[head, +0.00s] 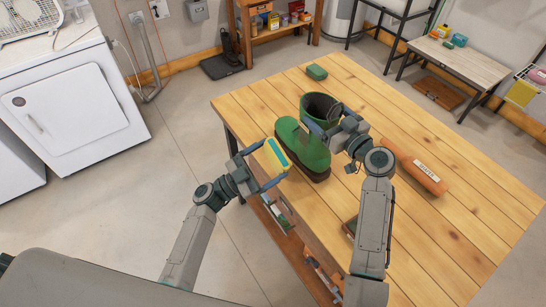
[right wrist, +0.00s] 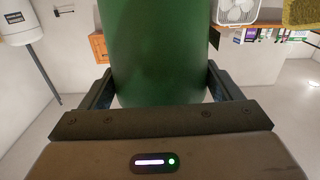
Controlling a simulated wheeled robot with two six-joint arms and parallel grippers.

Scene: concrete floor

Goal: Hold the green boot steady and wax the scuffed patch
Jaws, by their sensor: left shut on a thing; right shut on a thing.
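The green boot (head: 312,150) stands upright on the wooden table, with a dark opening at its top and a brown sole. My right gripper (head: 335,128) is shut on the boot's shaft; in the right wrist view the green shaft (right wrist: 160,50) fills the space between the fingers. My left gripper (head: 264,166) is shut on a yellow block with a white and teal side (head: 276,156). The block is beside the boot's left side, near the table's left edge; I cannot tell whether they touch. I cannot make out the scuffed patch.
A dark item (head: 350,226) lies partly behind my right arm. The table's front right is clear.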

